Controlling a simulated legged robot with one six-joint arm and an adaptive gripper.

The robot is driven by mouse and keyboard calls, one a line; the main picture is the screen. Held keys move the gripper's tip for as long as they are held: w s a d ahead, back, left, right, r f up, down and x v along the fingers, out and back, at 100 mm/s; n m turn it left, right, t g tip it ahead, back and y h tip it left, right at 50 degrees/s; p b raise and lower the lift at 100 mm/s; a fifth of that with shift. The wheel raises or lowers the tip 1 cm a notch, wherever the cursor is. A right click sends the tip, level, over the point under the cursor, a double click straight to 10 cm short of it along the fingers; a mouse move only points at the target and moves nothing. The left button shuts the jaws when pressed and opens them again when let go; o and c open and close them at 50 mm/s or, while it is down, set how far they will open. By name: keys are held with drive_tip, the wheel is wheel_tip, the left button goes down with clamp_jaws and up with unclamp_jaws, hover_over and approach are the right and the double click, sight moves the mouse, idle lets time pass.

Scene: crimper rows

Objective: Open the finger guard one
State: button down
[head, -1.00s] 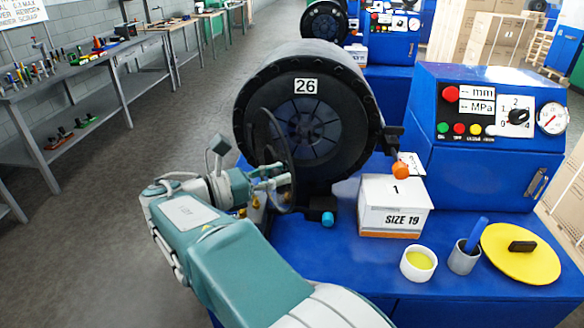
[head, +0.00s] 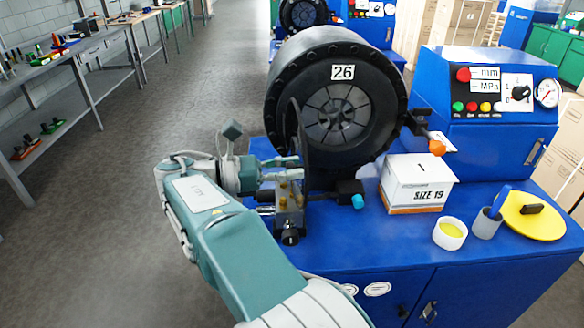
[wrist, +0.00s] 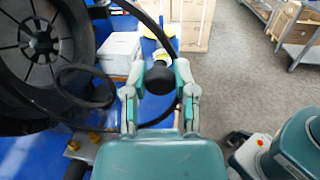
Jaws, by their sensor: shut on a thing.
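The finger guard (head: 297,128) is a thin black hoop in front of the left part of the crimper head (head: 340,105), numbered 26. In the head view it shows nearly edge-on, standing out from the head's face. In the wrist view the guard's curved rim (wrist: 152,24) runs past my fingers, with a black round knob (wrist: 159,80) between them. My gripper (head: 296,168) is at the guard's outer side, and in the wrist view (wrist: 160,85) its two fingers are shut on the guard at the knob. The exact finger contact is partly hidden.
A SIZE 19 box (head: 418,183), a white cup (head: 450,235), a grey cup (head: 487,223) and a yellow disc (head: 533,216) stand on the blue bench right of the head. An orange knob (head: 437,148) juts out nearby. Grey floor (head: 120,220) is free at left.

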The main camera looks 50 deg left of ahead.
drive_tip(key=shift+r, duration=0.15)
drive_tip(key=c, duration=0.7)
unclamp_jaws()
drive_tip(key=shift+o, duration=1.4)
drive_tip(key=shift+a, duration=0.2)
drive_tip(key=shift+d+r, duration=0.1)
wheel_tip(320, 180, up, 9)
drive_tip(key=shift+w+r, duration=0.1)
drive_tip(key=shift+r, duration=0.1)
